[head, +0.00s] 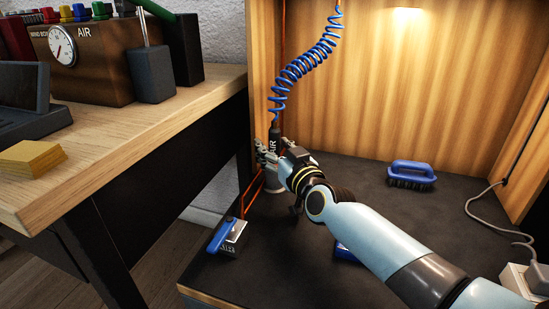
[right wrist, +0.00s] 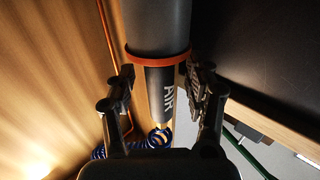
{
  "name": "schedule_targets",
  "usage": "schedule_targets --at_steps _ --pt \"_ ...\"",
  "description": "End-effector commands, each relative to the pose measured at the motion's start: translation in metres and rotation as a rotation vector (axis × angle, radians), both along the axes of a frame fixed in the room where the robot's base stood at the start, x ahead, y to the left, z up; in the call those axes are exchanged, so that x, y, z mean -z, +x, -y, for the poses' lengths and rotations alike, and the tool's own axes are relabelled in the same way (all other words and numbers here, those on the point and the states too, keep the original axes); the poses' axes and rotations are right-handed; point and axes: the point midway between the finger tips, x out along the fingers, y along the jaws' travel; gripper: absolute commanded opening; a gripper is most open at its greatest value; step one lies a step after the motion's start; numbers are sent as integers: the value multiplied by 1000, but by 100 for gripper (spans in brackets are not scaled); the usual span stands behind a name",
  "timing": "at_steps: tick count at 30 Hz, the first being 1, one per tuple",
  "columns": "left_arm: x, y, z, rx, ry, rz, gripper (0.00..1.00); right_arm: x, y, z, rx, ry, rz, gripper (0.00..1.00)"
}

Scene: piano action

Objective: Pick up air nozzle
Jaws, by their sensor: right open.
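The air nozzle (head: 274,136) is a dark cylinder marked AIR, hanging upright at the end of a blue coiled hose (head: 303,66). My right gripper (head: 268,158) is at the nozzle's lower part in the head view and hides some of it. In the right wrist view the nozzle (right wrist: 161,95) shows its AIR lettering and an orange ring, with a wider grey part above the ring. The open fingers of the right gripper (right wrist: 160,92) stand on either side of the nozzle, with a visible gap at each side. My left gripper is not in view.
The dark bench top (head: 330,180) holds a blue-handled brush (head: 411,174), a blue-handled tool (head: 228,237) and another blue item partly behind my arm. A wooden table (head: 110,130) stands at left with an air gauge box (head: 100,70). A grey cable (head: 490,215) lies at right.

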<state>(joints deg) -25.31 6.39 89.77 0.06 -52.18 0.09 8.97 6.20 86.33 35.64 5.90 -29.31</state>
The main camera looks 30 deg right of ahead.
Motion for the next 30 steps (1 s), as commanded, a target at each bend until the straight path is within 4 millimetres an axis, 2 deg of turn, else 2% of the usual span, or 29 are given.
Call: schedule_targets --at_steps 3,15,30 --pt "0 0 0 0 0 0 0 0 0 0 0 0 0 53" --pt "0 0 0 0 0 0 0 0 -1 0 0 1 0 0" --pt "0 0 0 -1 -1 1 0 0 -1 0 0 1 -1 0"
